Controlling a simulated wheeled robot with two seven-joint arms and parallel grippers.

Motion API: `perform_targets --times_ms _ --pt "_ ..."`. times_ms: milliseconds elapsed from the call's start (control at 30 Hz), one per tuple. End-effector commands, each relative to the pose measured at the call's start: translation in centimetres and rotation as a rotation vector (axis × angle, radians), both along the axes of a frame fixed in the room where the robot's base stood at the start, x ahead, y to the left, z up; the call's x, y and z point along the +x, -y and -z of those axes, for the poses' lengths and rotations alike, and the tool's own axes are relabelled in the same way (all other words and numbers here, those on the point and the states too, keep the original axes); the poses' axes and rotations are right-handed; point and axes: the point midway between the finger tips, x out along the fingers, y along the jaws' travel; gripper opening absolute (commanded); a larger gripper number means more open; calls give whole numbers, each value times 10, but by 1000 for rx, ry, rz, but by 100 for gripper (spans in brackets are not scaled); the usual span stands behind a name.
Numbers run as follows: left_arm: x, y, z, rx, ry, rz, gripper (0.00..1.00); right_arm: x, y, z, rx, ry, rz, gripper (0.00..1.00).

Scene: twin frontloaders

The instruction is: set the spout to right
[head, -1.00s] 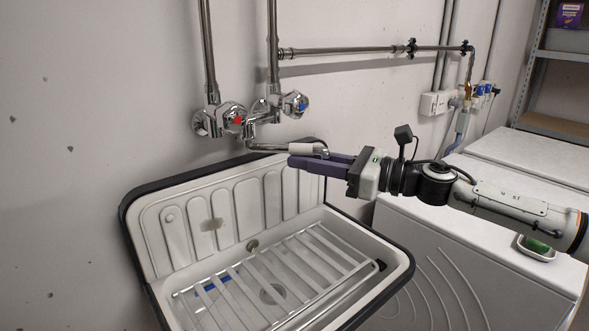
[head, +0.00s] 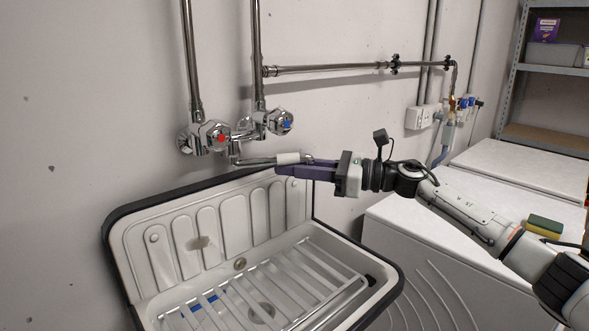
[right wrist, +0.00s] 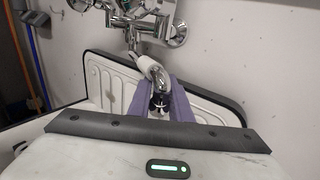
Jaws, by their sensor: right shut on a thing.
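The spout (head: 258,162) is a thin chrome pipe with a white sleeve (head: 288,158). It runs from under the wall tap (head: 238,133) to the right, over the sink's back panel and roughly along the wall. My right gripper (head: 283,170) comes from the right, its purple fingers shut on the spout near the sleeve. In the right wrist view the curved chrome spout (right wrist: 157,76) passes between the fingers (right wrist: 166,100); the exact contact is partly hidden. My left gripper is not in view.
The sink (head: 120,240) with a slatted grid (head: 300,262) lies below. Hot and cold knobs sit above the spout, close to the wall. White machines (head: 400,225) stand at the right, with a green and yellow sponge (head: 545,225) on top. A shelf (head: 550,69) is behind them.

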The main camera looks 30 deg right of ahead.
Motion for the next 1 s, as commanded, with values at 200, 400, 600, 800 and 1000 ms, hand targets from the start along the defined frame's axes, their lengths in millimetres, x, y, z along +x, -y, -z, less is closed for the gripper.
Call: perform_targets --times_ms 200,400,600,800,1000 --pt "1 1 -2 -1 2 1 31 0 -2 -8 8 13 -4 0" --pt "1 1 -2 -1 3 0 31 -1 -3 -8 9 12 -6 37" --pt "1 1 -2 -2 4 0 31 -1 -3 -8 10 12 -7 37" --pt "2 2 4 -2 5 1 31 -11 10 -4 8 9 -4 37" --pt "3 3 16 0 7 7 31 -38 42 0 2 6 3 37"
